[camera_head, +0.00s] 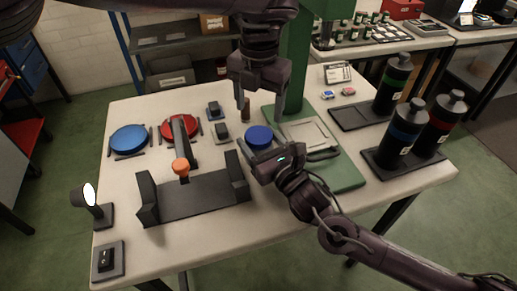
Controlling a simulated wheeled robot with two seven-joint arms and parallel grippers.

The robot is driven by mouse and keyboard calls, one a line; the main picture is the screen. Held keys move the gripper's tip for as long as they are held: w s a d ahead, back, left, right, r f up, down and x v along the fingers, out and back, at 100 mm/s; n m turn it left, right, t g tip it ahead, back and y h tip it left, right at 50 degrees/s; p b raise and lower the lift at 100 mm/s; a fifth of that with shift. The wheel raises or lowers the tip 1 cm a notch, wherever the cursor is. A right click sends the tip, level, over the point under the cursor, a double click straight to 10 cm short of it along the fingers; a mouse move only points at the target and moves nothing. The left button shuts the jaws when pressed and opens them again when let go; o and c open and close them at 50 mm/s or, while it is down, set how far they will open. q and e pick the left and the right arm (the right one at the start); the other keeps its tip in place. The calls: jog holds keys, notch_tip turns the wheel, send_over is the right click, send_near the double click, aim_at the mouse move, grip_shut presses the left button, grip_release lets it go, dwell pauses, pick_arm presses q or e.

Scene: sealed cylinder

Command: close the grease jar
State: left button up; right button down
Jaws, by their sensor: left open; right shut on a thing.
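A round blue-topped thing (259,134), which looks like the grease jar with its lid, is at the middle of the table. Its lower part is hidden behind my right gripper (262,153), which reaches in from the lower right and is shut on it. I cannot tell whether the blue top is a loose or seated lid. My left gripper (260,112) points down above the blue top, fingers apart and empty. A larger blue disc (129,139) and a red disc (180,127) lie in dark holders at the left.
A dark cradle (195,196) with upright ends stands at the front, an orange-knobbed lever (181,166) behind it. A green press (297,60) rises behind my grippers. Several dark bottles (404,132) stand in trays at right. A small lamp (91,198) and switch (106,260) are front left.

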aim_at(259, 134)
pick_arm(q)
jog(key=shift+s+r, duration=0.15)
jog(key=shift+r, duration=0.35)
pick_arm(e)
jog(key=shift+r, duration=0.15)
pick_arm(q)
jog(key=shift+f, duration=4.05)
jog(key=c, duration=0.8)
jog(key=shift+c, duration=0.2)
jog(key=o, duration=1.1)
